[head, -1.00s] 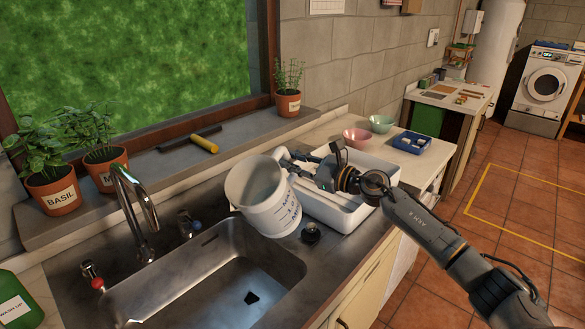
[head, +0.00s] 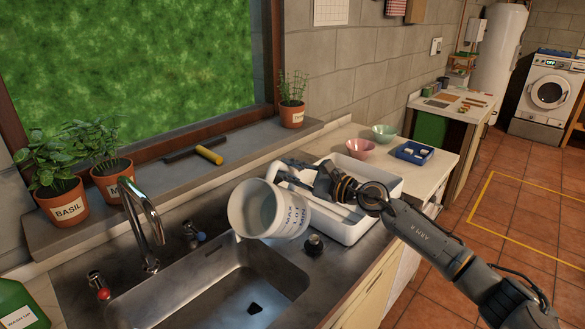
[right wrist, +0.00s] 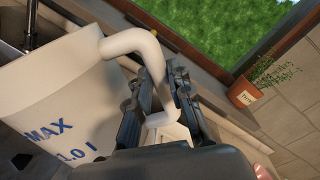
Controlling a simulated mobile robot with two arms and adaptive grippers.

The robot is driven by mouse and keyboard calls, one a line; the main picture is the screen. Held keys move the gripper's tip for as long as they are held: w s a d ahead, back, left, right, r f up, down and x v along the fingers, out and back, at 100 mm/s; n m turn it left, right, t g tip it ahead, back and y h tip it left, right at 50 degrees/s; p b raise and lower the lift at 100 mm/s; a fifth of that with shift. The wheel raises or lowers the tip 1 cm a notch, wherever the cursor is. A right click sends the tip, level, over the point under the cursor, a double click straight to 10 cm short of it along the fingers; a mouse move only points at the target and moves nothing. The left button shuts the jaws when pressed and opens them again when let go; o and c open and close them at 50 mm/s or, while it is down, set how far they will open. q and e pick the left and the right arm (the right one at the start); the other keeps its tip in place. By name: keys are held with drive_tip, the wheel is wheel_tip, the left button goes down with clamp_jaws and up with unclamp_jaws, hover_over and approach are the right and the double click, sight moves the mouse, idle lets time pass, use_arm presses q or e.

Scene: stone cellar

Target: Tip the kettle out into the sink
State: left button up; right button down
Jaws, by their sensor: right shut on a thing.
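The white kettle (head: 266,210) is held up over the right end of the steel sink (head: 180,293), tilted with its open mouth toward the left. Dark blue MAX and MIN marks show on its side. My right gripper (head: 285,170) is shut on the kettle's handle; the right wrist view shows its fingers (right wrist: 165,100) on both sides of the white handle (right wrist: 130,42), with the kettle body (right wrist: 60,95) at left. No liquid is seen leaving the kettle. The tap (head: 140,225) stands behind the sink, left of the kettle. My left gripper is out of view.
A white tub (head: 385,184) stands right of the sink, under my right arm. A black knob-like plug (head: 314,245) sits on the sink's right edge. Pink (head: 360,149) and green (head: 384,133) bowls and a blue tray (head: 412,153) are further back. Potted herbs line the sill.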

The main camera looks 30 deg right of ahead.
sight(271, 183)
drive_tip(key=shift+s+a+r+n+p, duration=0.15)
drive_tip(key=shift+s+a+n+p, duration=0.2)
drive_tip(key=shift+a+n+p, duration=0.3)
drive_tip(key=shift+s+a+r+n+p, duration=0.15)
drive_tip(key=shift+s+a+n+p, duration=0.3)
drive_tip(key=shift+a+n, duration=0.3)
drive_tip(key=shift+w, duration=0.1)
drive_tip(key=shift+s+a+f+n+p, duration=0.15)
drive_tip(key=shift+s+a+n+p, duration=0.4)
drive_tip(key=shift+a+n, duration=0.2)
drive_tip(key=shift+a, duration=0.15)
drive_tip(key=shift+s+a+f+n+p, duration=0.2)
drive_tip(key=shift+a+n+p, duration=0.1)
drive_tip(key=shift+a+p, duration=0.05)
drive_tip(key=shift+s+a+f+n+p, duration=0.15)
drive_tip(key=shift+s+a+n+p, duration=0.1)
drive_tip(key=shift+a+p, duration=0.1)
